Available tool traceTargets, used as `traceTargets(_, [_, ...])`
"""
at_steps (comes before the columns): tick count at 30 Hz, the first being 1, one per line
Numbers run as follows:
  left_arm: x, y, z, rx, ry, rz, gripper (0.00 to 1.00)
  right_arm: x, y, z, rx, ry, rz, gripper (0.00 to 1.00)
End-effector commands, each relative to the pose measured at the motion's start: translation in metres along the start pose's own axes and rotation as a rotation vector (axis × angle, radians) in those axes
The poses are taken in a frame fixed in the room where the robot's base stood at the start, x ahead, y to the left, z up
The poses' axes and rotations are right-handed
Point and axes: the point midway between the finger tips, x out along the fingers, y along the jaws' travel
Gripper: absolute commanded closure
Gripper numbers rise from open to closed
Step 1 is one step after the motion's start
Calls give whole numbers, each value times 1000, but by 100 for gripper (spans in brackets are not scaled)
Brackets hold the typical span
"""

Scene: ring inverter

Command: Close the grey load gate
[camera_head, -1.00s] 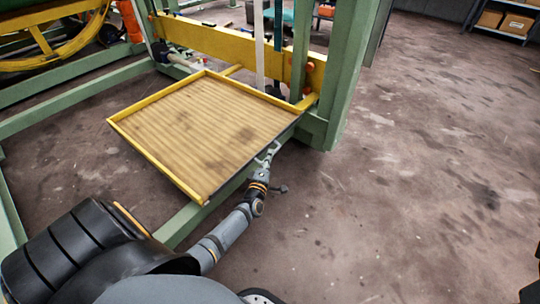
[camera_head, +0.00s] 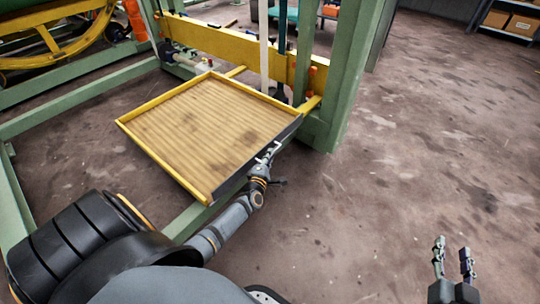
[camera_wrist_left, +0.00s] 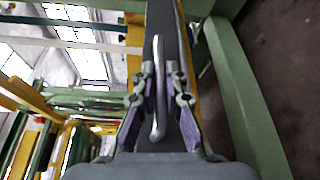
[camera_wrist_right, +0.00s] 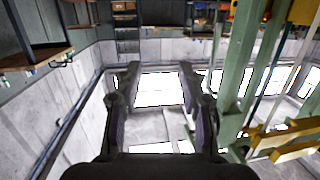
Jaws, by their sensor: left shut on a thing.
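The grey load gate (camera_head: 287,132) is a dark strip along the right edge of the yellow-rimmed platform (camera_head: 160,162). Its upper part stands slightly above the platform floor near the green post; the rest is partly behind my gripper. In the left wrist view the gate (camera_wrist_left: 152,22) is a grey plate with a metal bar handle (camera_wrist_left: 157,108) between my fingers. My left gripper (camera_head: 268,152), also in its wrist view (camera_wrist_left: 162,88), is shut on this handle. My right gripper (camera_head: 453,243) is open and empty above bare floor; its spread fingers show in the right wrist view (camera_wrist_right: 156,85).
The platform joins a yellow crossbeam (camera_head: 215,47) between green posts (camera_head: 347,75). A low green rail (camera_head: 187,220) runs under the platform. The floor to the right is clear. Shelves with boxes (camera_head: 522,25) stand far back right.

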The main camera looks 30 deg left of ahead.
Motion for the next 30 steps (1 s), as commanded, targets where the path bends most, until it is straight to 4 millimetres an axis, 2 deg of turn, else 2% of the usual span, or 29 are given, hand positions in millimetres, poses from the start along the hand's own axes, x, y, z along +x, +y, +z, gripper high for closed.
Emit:
traceTargets(3, [0, 1, 0, -14, -1, -8, 100, -4, 0, 20, 6, -79, -2, 60])
traceTargets(9, [1, 2, -1, -29, -1, -13, 100, -7, -1, 38, 12, -149, -4, 60])
traceTargets(22, [1, 2, -2, -31, 0, -12, 100, -8, -1, 42, 13, -164, -4, 60])
traceTargets(23, [1, 2, -2, -31, 0, -12, 88, -8, -1, 42, 13, -163, -4, 60])
traceTargets(27, [1, 2, -2, -31, 0, -12, 69, -8, -1, 42, 13, -163, -4, 60])
traceTargets(30, [1, 2, -2, -31, 0, -13, 66, -8, -1, 42, 13, -162, -4, 60])
